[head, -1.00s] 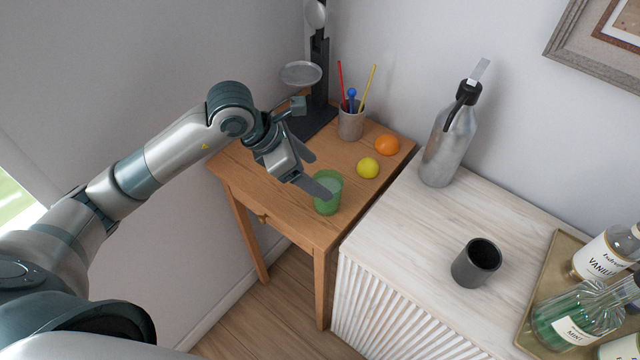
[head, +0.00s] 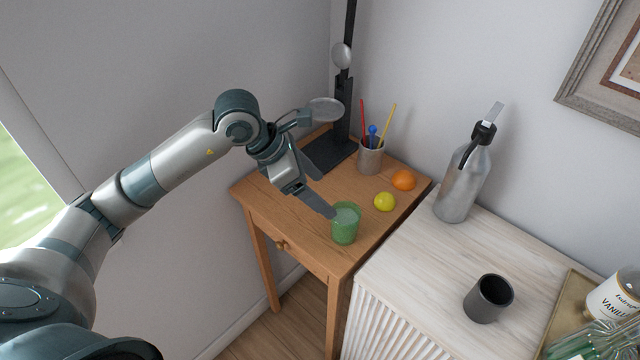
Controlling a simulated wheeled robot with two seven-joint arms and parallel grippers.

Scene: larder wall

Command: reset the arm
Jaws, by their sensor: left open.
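My left arm reaches in from the left over the small wooden table. Its gripper (head: 325,194) is open and empty, with its fingers pointing right and down. One fingertip shows just in front of the upper left rim of the green cup (head: 346,226); I cannot tell whether they touch. The cup stands upright near the table's front right edge. My right gripper is not in view.
On the wooden table (head: 318,222) are a lime (head: 385,202), an orange (head: 403,180), a pencil cup (head: 370,158) and a black stand (head: 342,110). The white cabinet (head: 420,262) holds a metal bottle (head: 463,185), dark cup (head: 488,298) and bottle tray (head: 565,318).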

